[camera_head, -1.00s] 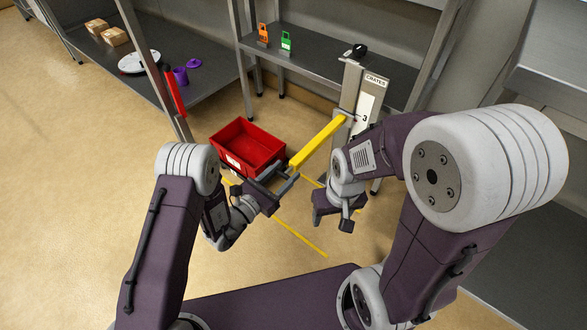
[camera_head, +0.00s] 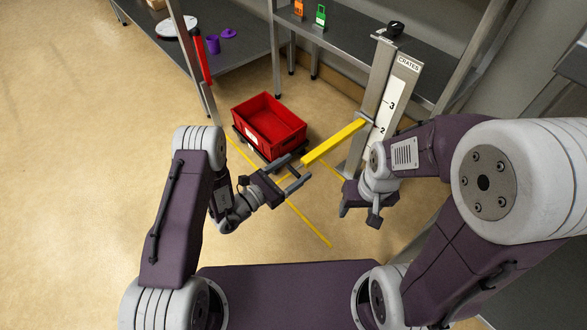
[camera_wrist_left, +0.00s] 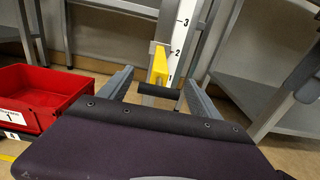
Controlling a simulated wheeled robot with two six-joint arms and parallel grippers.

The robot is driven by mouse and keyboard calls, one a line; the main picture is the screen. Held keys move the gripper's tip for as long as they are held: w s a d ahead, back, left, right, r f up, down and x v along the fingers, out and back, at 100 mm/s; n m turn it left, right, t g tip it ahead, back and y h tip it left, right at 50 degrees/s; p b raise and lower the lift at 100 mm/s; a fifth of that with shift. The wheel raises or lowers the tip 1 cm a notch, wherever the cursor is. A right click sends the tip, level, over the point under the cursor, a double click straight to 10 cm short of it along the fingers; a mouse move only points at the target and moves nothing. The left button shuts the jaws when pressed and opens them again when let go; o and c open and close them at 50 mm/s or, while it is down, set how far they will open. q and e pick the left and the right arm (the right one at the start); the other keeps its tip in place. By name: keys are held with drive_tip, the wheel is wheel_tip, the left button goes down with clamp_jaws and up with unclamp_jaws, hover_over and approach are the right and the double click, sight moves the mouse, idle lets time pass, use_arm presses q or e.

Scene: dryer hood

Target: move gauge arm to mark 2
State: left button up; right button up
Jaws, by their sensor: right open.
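The yellow gauge arm (camera_head: 333,144) sticks out from the upright gauge post (camera_head: 376,80) marked "CRATES". The white scale (camera_head: 396,97) shows 3 and 2 in the head view, and 3, 2 and 1 in the left wrist view. In the wrist view the arm's yellow end (camera_wrist_left: 158,64) appears just left of the scale, around 2 to 1; its exact reading is unclear. A dark handle bar (camera_wrist_left: 158,90) crosses its near end. My left gripper (camera_head: 297,172) is open, its fingers on either side of the bar with gaps. My right gripper (camera_head: 360,205) is open and empty below the post.
A red crate (camera_head: 269,124) stands on the floor left of the arm, inside yellow floor lines (camera_head: 310,222). Steel shelving (camera_head: 345,45) stands behind, holding an orange tag and a green tag (camera_head: 320,17). Purple items (camera_head: 213,44) lie on the left shelf.

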use_arm(q)
drive_tip(key=shift+s+a+r+p, duration=0.1)
drive_tip(key=shift+s+a+p, duration=0.1)
drive_tip(key=shift+a+p, duration=0.15)
drive_tip(key=p+v, duration=0.4)
drive_tip(key=v, duration=0.4)
drive_tip(key=shift+s, duration=0.15)
